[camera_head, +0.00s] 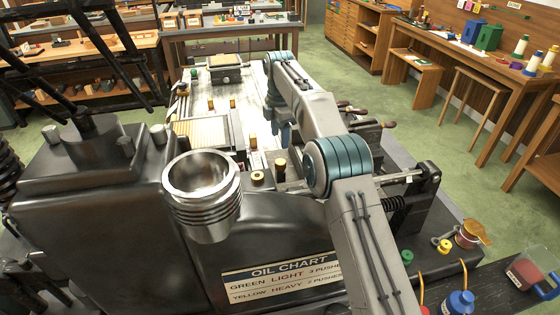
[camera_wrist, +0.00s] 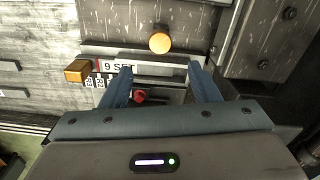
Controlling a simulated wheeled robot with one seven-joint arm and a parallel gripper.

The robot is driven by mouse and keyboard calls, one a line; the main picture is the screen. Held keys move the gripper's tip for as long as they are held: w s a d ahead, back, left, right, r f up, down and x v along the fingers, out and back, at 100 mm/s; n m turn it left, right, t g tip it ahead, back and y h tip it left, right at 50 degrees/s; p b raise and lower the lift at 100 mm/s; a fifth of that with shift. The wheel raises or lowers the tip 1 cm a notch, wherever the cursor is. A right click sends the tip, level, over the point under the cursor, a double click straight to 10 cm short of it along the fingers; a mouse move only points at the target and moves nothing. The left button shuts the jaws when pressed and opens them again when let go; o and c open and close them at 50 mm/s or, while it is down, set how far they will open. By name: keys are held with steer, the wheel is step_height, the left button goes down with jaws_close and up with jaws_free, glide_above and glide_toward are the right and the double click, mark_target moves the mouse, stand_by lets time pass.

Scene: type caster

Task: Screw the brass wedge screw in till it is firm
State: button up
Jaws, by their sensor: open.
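In the wrist view a round brass head (camera_wrist: 160,43) shows end-on on a grey metal plate, just beyond my fingertips. It looks like the wedge screw, but I cannot be sure. My gripper (camera_wrist: 160,70) has its two blue fingers apart with nothing held between them. A second brass piece, block-shaped (camera_wrist: 77,71), sits left of a "9 SET" label (camera_wrist: 118,66). A red knob (camera_wrist: 139,97) shows between the fingers, lower down. In the head view my gripper (camera_head: 277,130) hangs over the machine's bed, its fingertips partly hidden behind my arm.
The dark caster (camera_head: 95,215) with a ribbed metal cup (camera_head: 203,190) fills the left foreground. Brass caps (camera_head: 257,178) stand near my arm. Open green floor (camera_head: 440,150) lies to the right.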

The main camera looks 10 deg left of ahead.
mark_target(280, 162)
step_height(280, 162, down, 10)
steer(key=shift+r, duration=0.25)
steer(key=c, duration=1)
